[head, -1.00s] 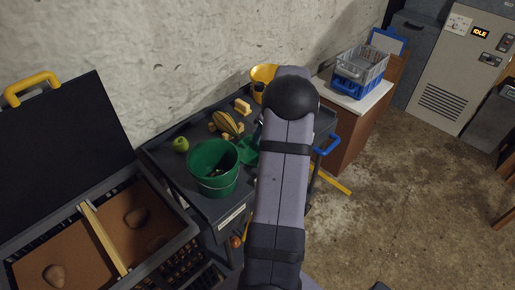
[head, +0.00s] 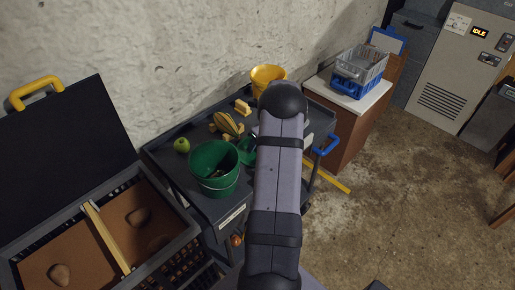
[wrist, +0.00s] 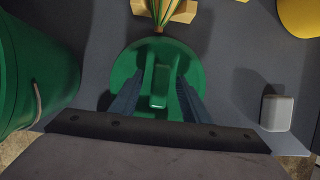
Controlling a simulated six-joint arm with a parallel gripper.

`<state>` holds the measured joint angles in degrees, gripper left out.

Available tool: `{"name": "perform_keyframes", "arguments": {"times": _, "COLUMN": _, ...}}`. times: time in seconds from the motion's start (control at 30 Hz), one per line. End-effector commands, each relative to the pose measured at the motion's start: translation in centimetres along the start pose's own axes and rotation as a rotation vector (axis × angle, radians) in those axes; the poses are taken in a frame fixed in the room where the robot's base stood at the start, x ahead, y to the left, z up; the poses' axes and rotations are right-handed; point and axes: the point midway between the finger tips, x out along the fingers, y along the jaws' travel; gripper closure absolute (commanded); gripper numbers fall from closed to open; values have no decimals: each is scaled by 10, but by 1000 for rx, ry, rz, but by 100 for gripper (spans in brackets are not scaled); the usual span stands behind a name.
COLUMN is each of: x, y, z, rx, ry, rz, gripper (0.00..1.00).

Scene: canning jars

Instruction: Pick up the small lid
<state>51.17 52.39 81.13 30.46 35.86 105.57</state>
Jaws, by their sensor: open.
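The small lid is a round green disc with a raised bar handle (wrist: 122,66), lying flat on the dark cart top in the wrist view. In the head view, its green edge (head: 247,158) shows between the green bucket and my arm, which hides the rest. My gripper (wrist: 160,80) is open in the wrist view, with one finger on each side of the lid's handle and nothing held. I cannot tell whether the fingers touch the lid. The head view does not show the gripper, as my arm covers it.
A green bucket (head: 214,170) stands close left of the lid. A striped squash on a wooden stand (head: 229,124), a yellow bucket (head: 268,75) and a green apple (head: 182,145) share the cart (head: 188,187). A small grey block (wrist: 277,113) lies right of the lid.

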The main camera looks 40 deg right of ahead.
Motion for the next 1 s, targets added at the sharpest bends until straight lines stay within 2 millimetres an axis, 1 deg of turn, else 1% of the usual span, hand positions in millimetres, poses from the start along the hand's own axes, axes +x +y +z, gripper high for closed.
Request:
{"name": "perform_keyframes", "arguments": {"times": 0.13, "x": 0, "y": 0, "z": 0, "rx": 0, "ry": 0, "rz": 0, "gripper": 58}}
{"name": "perform_keyframes", "arguments": {"times": 0.17, "x": 0, "y": 0, "z": 0, "rx": 0, "ry": 0, "rz": 0, "gripper": 63}}
{"name": "perform_keyframes", "arguments": {"times": 0.2, "x": 0, "y": 0, "z": 0, "rx": 0, "ry": 0, "rz": 0, "gripper": 72}}
{"name": "perform_keyframes", "arguments": {"times": 0.27, "x": 0, "y": 0, "z": 0, "rx": 0, "ry": 0, "rz": 0, "gripper": 86}}
{"name": "perform_keyframes", "arguments": {"times": 0.3, "x": 0, "y": 0, "z": 0, "rx": 0, "ry": 0, "rz": 0, "gripper": 96}}
{"name": "perform_keyframes", "arguments": {"times": 0.33, "x": 0, "y": 0, "z": 0, "rx": 0, "ry": 0, "rz": 0, "gripper": 100}}
{"name": "perform_keyframes", "arguments": {"times": 0.77, "x": -4, "y": 0, "z": 2, "rx": 0, "ry": -1, "rz": 0, "gripper": 100}}
{"name": "perform_keyframes", "arguments": {"times": 0.93, "x": -13, "y": -1, "z": 6, "rx": 0, "ry": -3, "rz": -1, "gripper": 100}}
{"name": "perform_keyframes", "arguments": {"times": 1.0, "x": -20, "y": -1, "z": 9, "rx": -2, "ry": -3, "rz": -2, "gripper": 100}}
